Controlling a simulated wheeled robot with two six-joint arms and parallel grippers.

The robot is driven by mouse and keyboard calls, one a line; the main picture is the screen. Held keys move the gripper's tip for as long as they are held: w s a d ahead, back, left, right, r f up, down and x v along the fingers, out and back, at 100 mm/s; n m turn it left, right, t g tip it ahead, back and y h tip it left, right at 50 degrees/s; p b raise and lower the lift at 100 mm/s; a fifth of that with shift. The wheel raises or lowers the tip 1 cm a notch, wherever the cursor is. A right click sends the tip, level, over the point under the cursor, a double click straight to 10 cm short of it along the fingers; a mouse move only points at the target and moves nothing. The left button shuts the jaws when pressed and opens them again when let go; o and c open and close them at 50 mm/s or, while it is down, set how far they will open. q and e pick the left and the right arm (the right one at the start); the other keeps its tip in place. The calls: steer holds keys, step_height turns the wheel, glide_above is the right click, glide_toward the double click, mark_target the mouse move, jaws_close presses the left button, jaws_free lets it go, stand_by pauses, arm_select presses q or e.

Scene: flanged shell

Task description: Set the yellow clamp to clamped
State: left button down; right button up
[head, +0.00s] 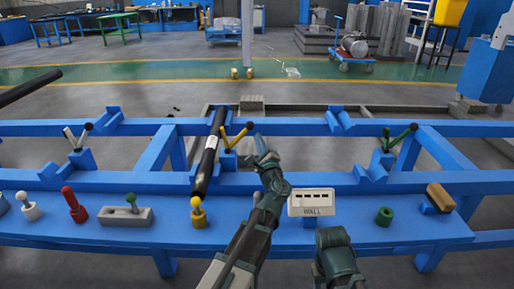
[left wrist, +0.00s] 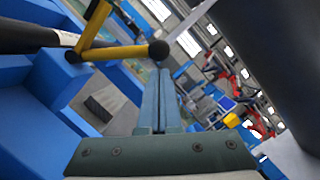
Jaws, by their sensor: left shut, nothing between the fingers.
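The yellow clamp (head: 237,138) stands on the blue frame beside a long black bar (head: 206,160). Its two yellow arms form an open V, and the right-leaning lever ends in a black ball knob. In the left wrist view the yellow lever (left wrist: 115,52) crosses to its black knob (left wrist: 158,50) near the fingertips. My left gripper (head: 259,138) is shut and empty, just right of the knob. In the left wrist view its closed fingers (left wrist: 163,75) point at the knob; I cannot tell whether they touch. Part of my right arm shows at the bottom, but its gripper does not.
A white clamp (head: 76,137) and a green clamp (head: 396,139) stand on the same frame. Blue V-cradles (head: 370,172) stand along the rails.

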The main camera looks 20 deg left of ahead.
mark_target(252, 127)
arm_select(q)
steer(key=shift+x, duration=1.2)
arm_select(e)
steer(key=shift+w+a+r, duration=0.2)
steer(key=shift+a+r, duration=0.05)
steer(key=shift+a, duration=0.15)
arm_select(q)
steer(key=shift+r, duration=0.1)
steer(key=shift+s+a+r+n+p, duration=0.2)
steer(key=shift+a+r+n+p, duration=0.55)
steer(key=shift+p, duration=0.65)
steer(key=s+a+r+n+g+h+p, duration=0.1)
steer(key=s+a+n+p, duration=0.1)
steer(key=a+n+p, duration=0.2)
steer(key=s+a+r+n+g+h+p, duration=0.1)
steer(key=s+a+n+g+p, duration=0.1)
steer(key=a+n+p, duration=0.3)
steer(key=a+n, duration=0.4)
steer(key=a, duration=0.2)
steer(key=shift+s+g, duration=0.25)
steer(key=shift+g, duration=0.05)
arm_select(e)
step_height(252, 127, up, 12)
arm_select(q)
steer(key=shift+s+a+r, duration=0.15)
steer(key=shift+a, duration=0.1)
arm_select(e)
steer(key=shift+f, duration=0.1)
